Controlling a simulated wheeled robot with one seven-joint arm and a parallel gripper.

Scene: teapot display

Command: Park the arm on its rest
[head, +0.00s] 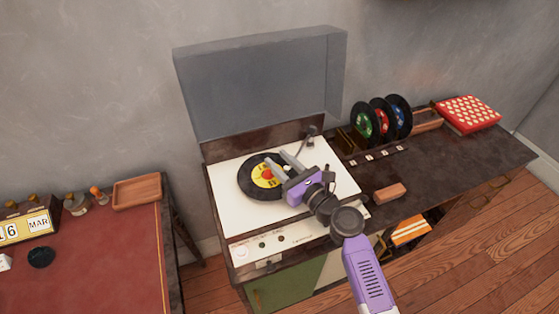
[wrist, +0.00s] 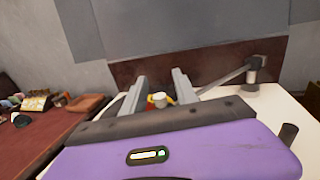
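The record player's white deck (head: 228,212) carries a black record (head: 247,185) with a yellow label and a red spot near its middle. The grey tonearm (head: 304,143) runs from its pivot at the back right toward my gripper. In the wrist view the tonearm (wrist: 228,80) slopes down left from its pivot to behind my right finger. My gripper (head: 275,167) is open over the record, its fingers apart. A small white and yellow piece (wrist: 159,99) shows between the fingers; I cannot tell whether they touch it. The tonearm's rest cannot be made out.
The raised clear lid (head: 255,85) stands behind the deck. Several upright records (head: 388,117), a red dotted box (head: 467,113) and a brown block (head: 390,192) are on the dark cabinet to the right. A red-topped table (head: 100,255) with a tray (head: 137,192) is at left.

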